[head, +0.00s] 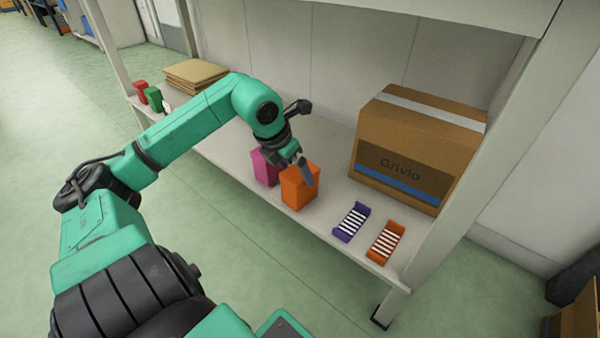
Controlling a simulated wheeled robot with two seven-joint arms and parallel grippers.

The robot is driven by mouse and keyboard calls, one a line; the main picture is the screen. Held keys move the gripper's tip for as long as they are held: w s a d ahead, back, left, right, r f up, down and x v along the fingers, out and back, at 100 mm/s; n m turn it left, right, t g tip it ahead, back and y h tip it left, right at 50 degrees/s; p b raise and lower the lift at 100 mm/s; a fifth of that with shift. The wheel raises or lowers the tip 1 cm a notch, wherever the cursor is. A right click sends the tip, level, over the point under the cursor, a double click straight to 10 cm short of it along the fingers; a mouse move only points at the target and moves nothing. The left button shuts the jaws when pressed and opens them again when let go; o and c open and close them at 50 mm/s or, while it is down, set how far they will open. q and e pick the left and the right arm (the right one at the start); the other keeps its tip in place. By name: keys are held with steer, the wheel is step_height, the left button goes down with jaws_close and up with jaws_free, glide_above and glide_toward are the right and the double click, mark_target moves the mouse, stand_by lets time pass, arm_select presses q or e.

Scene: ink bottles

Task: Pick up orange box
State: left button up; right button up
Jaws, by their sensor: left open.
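The orange box (298,193) stands upright on the white shelf (338,211), near its front edge. My left gripper (302,170) is open and sits over the top of the orange box, reaching in from the left. One finger shows against the box's upper right side. The other finger is hard to make out, and I cannot tell whether the fingers touch the box. My right gripper does not show.
A magenta box (264,168) stands just left of the orange box. A purple rack (351,222) and an orange rack (385,241) lie to the right. A large cardboard carton (410,145) stands behind them. Folded cardboard (195,74) and small red and green items lie at the far left.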

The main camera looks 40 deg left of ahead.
arm_select(q)
steer(key=b+x, duration=0.1)
steer(key=x, duration=0.3)
steer(key=shift+d+f, duration=0.1)
steer(key=shift+f, duration=0.1)
steer(key=shift+r, duration=0.1)
steer(key=c, duration=1.5)
